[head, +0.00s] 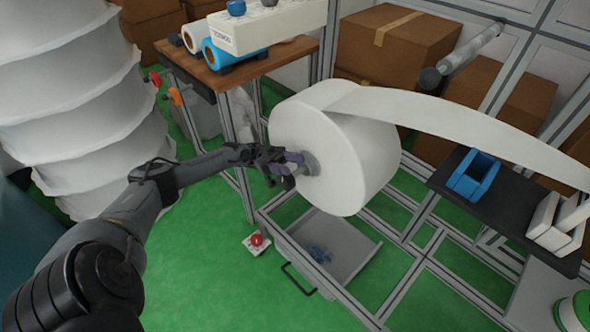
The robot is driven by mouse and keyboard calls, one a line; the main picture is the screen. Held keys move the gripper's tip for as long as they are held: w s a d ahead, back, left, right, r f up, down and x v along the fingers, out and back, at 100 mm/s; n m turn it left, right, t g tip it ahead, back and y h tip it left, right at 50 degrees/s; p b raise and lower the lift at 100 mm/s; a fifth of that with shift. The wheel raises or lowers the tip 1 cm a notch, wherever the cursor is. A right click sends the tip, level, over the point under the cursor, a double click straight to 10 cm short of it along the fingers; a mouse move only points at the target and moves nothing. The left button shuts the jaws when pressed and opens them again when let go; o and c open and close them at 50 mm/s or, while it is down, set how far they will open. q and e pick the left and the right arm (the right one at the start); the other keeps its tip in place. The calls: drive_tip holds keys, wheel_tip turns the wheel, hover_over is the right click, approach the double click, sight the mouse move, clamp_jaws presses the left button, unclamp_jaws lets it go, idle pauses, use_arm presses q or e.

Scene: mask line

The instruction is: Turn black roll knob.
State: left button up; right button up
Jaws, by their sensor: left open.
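A large white roll (345,150) of sheet material sits on the frame in the middle of the head view. Its grey-looking hub knob (311,165) sticks out from the left face of the roll. My left gripper (294,164) is at the knob, with its fingers open and pointing right toward it. The fingers overlap part of the knob, and I cannot tell whether they touch it. My right gripper is not in view.
A wooden table (232,72) with a white box (265,27) and blue rolls stands behind. An open drawer (345,248) lies below the roll, beside a red button (256,239). A blue holder (473,177) sits on a dark shelf at right. Stacked white sacks (75,95) fill the left.

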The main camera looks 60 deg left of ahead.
use_arm(q)
drive_tip(key=shift+s+a+f+b, duration=0.1)
drive_tip(key=shift+s+a+b, duration=0.1)
drive_tip(key=shift+a+b, duration=0.95)
drive_tip(key=shift+s+a+b, duration=0.15)
drive_tip(key=shift+a+b, duration=0.85)
drive_tip(key=shift+a, duration=0.25)
